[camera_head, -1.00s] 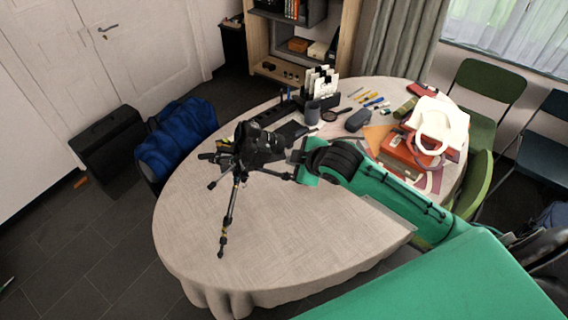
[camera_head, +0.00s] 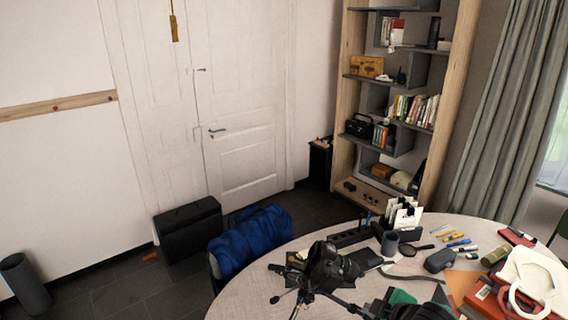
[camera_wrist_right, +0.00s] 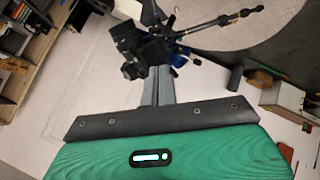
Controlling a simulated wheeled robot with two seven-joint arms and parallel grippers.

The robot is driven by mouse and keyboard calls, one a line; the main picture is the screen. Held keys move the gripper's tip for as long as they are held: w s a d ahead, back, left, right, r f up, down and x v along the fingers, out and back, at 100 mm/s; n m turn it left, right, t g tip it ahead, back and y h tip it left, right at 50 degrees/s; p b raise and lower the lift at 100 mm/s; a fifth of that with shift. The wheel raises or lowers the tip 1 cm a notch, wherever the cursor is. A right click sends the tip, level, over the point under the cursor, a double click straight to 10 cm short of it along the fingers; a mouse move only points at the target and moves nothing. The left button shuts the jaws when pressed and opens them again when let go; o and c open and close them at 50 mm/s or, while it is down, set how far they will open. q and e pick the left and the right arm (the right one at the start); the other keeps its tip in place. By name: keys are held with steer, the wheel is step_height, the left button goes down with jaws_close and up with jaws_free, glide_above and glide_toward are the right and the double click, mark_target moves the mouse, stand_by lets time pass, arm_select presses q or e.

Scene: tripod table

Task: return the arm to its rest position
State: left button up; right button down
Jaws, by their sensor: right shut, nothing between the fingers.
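My right arm shows only in part at the bottom edge of the head view, green and black, over the table (camera_head: 258,296) just right of the tripod. In the right wrist view my right gripper (camera_wrist_right: 157,84) is shut, with nothing between its fingers, and points toward the tripod. The black tripod with a camera on it (camera_head: 330,268) stands on the table; its lower legs are cut off by the frame. It also shows beyond the fingertips in the wrist view (camera_wrist_right: 143,44). I cannot tell the exact gap between them. My left gripper is not in view.
A blue bag (camera_head: 250,240) is beside the table. A shelf (camera_head: 345,120) stands behind.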

steer(key=s+a+f+m+g+h, duration=0.1)
steer(key=s+f+m+g, duration=0.35)
steer(key=s, duration=0.85)
steer(key=s+f+m+g+h, duration=0.1)
steer(key=s+f+m, duration=0.5)
steer(key=s, duration=0.6)
step_height(320, 180, down, 38)
steer(key=n+g+b, duration=0.1)
steer(key=g+b, duration=0.1)
steer(key=b, duration=0.2)
steer(key=s+d+f+b, duration=0.3)
steer(key=s+f, duration=1.6)
steer(key=f, duration=0.1)
steer(key=shift+d+f+g+h, duration=0.2)
steer(key=shift+f+g+h, duration=0.1)
steer(key=shift+f+g, duration=0.1)
steer(key=shift+s+n, duration=0.1)
steer(key=shift+n, duration=0.15)
